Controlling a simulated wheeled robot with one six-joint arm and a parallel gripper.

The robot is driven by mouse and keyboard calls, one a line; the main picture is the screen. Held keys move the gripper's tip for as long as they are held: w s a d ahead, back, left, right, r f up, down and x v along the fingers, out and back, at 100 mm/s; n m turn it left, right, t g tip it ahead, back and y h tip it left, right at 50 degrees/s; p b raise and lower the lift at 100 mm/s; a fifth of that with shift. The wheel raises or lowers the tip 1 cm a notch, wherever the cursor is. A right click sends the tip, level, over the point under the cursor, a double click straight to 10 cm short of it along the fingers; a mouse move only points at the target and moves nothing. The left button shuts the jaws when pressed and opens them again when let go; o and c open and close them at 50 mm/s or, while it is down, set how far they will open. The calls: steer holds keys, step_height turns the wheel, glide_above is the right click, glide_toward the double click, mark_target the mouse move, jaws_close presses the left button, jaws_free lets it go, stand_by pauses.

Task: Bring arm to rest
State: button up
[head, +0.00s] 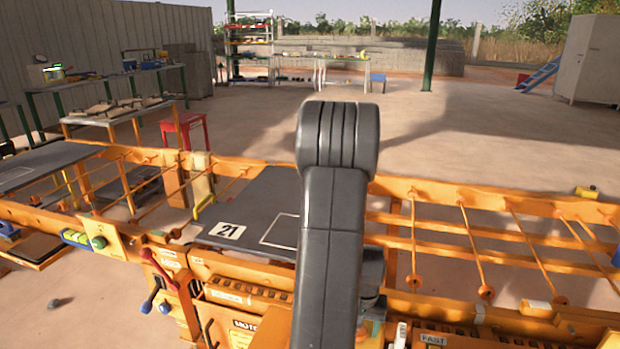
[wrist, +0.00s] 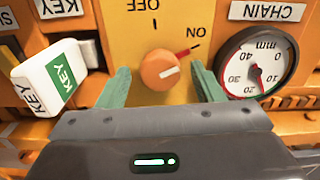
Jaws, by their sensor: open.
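My gripper (wrist: 160,70) is open in the wrist view, with one green finger on each side of an orange round knob (wrist: 158,70). Gaps show between the knob and both fingers. The knob sits on a yellow panel (wrist: 133,45) marked OFF and ON, upside down in this view. A red line runs from the knob toward ON. In the head view my grey arm (head: 334,225) reaches over the orange machine, and its gripper end is hidden.
A white KEY block (wrist: 50,77) sticks out left of my gripper, and a round mm gauge (wrist: 235,72) is close on the right. In the head view, a dark plate (head: 255,205) labelled 21 lies beside my arm. Orange rails (head: 480,200) extend right, and open floor lies beyond.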

steer(key=n+p, duration=0.1)
steer(key=n, duration=0.3)
steer(key=shift+r, duration=0.1)
steer(key=n+p, duration=0.1)
steer(key=n, duration=0.3)
steer(key=shift+n, duration=0.3)
steer(key=shift+w+r, duration=0.1)
steer(key=shift+r, duration=1.35)
